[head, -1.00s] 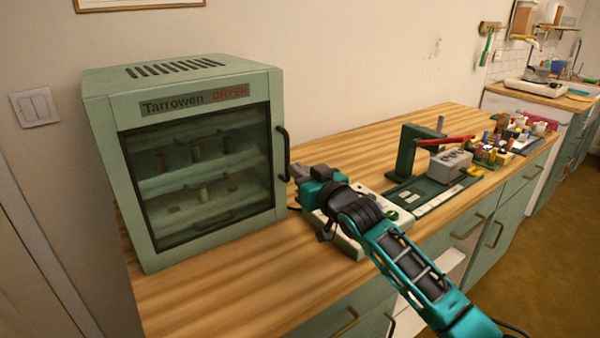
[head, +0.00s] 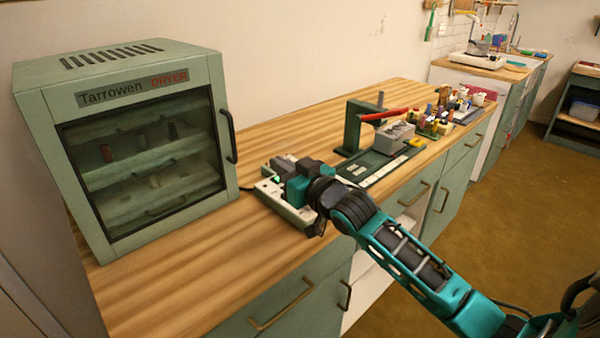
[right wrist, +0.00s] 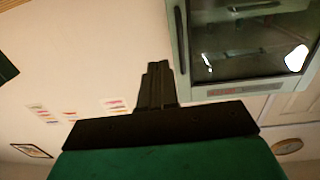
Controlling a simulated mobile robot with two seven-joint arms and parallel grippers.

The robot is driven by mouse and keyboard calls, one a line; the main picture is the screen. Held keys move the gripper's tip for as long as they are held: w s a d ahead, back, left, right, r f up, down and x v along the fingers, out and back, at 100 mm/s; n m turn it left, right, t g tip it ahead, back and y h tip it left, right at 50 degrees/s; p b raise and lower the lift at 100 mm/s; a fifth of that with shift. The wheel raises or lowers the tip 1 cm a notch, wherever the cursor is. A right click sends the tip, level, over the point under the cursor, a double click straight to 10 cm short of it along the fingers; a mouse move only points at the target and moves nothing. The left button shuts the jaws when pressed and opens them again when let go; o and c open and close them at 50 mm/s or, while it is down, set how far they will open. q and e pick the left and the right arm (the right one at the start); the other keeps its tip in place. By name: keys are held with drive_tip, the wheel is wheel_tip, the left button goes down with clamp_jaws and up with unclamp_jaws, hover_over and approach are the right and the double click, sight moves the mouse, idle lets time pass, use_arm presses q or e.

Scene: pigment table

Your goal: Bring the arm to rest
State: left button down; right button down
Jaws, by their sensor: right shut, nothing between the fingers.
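My right arm reaches in from the lower right of the head view. Its gripper (head: 282,166) is over the white device on the worktop, near the dryer's handle side. In the right wrist view the dark fingers (right wrist: 157,86) are together with nothing between them. They point toward a plain wall, with the dryer off to one side. The gripper and forearm hide part of the white device (head: 268,192), so I cannot tell the exact gap between them. My left gripper is not in view.
The green dryer (head: 125,78) stands at the left, door closed. A green press with a red lever (head: 385,115) and a grey block (head: 394,136) stand beyond the arm. Several small jars (head: 440,118) crowd the far end. The front-left worktop (head: 190,270) is clear.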

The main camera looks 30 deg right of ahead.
drive_tip(key=shift+s+d+r, duration=0.1)
drive_tip(key=shift+s+d, duration=0.15)
drive_tip(key=shift+s, duration=0.4)
drive_tip(key=shift+s+d+f, duration=0.1)
drive_tip(key=shift+s+d, duration=0.2)
drive_tip(key=shift+s, duration=0.3)
drive_tip(key=shift+s+d+r, duration=0.1)
drive_tip(key=shift+s+d, duration=0.15)
drive_tip(key=shift+s, duration=0.4)
drive_tip(key=s+a+f+g+h, duration=0.1)
drive_tip(key=s+a+f+g, duration=0.45)
drive_tip(key=s+f, duration=0.55)
drive_tip(key=s+a+f+g+h, duration=0.15)
drive_tip(key=s+f+g, duration=0.25)
drive_tip(key=s, duration=0.5)
drive_tip(key=s+a+f+g, duration=0.2)
drive_tip(key=s+f+g, duration=0.25)
drive_tip(key=s, duration=0.45)
drive_tip(key=w+a+f+t+y, duration=0.1)
drive_tip(key=w+a+f+t, duration=0.1)
drive_tip(key=w+f+t, duration=0.5)
drive_tip(key=shift+a+f+n+y, duration=0.3)
drive_tip(key=shift+f+n+y, duration=0.05)
drive_tip(key=shift+n, duration=0.05)
